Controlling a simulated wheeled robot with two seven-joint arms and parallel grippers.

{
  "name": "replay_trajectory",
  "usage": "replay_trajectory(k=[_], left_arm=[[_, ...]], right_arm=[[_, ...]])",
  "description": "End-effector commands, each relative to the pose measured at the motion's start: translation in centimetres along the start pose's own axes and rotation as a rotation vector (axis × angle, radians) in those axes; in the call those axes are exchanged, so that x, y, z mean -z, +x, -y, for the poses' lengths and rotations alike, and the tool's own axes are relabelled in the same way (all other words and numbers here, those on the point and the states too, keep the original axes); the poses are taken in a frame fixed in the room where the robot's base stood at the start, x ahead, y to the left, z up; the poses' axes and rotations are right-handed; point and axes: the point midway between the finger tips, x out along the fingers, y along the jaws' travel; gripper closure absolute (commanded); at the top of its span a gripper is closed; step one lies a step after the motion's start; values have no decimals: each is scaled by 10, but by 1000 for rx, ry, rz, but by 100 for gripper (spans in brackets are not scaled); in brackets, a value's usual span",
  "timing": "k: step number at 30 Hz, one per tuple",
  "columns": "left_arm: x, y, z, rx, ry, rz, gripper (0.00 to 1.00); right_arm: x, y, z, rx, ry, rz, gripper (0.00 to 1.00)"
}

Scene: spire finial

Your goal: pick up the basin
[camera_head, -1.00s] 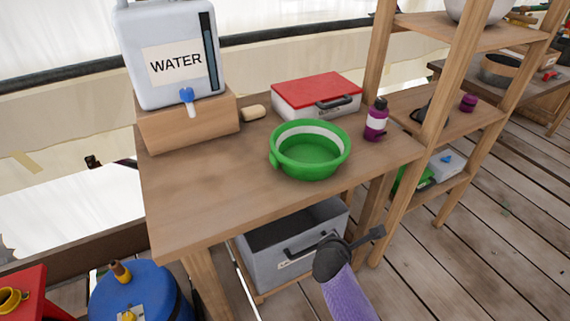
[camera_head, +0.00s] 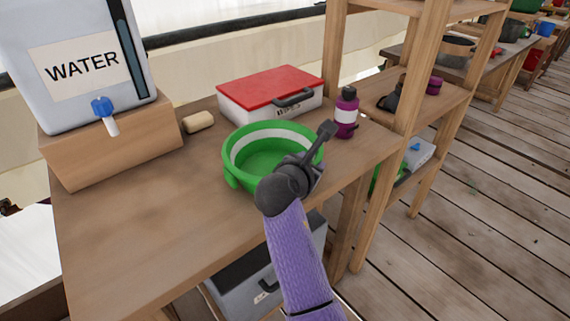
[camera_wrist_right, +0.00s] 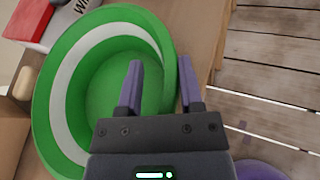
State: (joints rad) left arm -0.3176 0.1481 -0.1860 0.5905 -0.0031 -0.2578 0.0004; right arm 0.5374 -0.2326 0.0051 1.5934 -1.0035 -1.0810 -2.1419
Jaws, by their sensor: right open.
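The green basin (camera_head: 235,165) with a white inner band sits upright on the wooden table (camera_head: 160,225). My right gripper (camera_head: 318,150) is at the basin's near right rim, its arm coming up from below. The basin fills the left of the right wrist view (camera_wrist_right: 62,125). There the two purple fingers of my right gripper (camera_wrist_right: 160,80) are apart, one over the inside of the basin and one outside its wall, with the rim between them. I cannot tell whether either finger touches the wall. My left gripper is not in view.
A white case with a red lid (camera_head: 270,88) stands just behind the basin. A purple bottle (camera_head: 346,113) is to its right, near a shelf post (camera_head: 420,90). A water container (camera_head: 75,60) stands on a wooden block at left. The table's front left is clear.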

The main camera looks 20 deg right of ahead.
Motion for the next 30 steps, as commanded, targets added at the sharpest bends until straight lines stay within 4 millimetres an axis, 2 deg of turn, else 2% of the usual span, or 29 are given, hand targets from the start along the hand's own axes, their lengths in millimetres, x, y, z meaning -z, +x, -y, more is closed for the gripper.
replay_trajectory(k=[7, 12, 14, 23, 30], left_arm=[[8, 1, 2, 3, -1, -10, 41], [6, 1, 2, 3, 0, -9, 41], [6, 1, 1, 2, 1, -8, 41], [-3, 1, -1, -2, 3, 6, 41], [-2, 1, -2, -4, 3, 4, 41]], right_arm=[[0, -1, -1, -1, 0, 0, 53], [0, -1, -1, -1, 0, -1, 89], [0, -1, -1, -1, 0, -1, 100], [0, -1, 0, -1, 0, -1, 100], [1, 0, 0, 0, 0, -2, 100]])
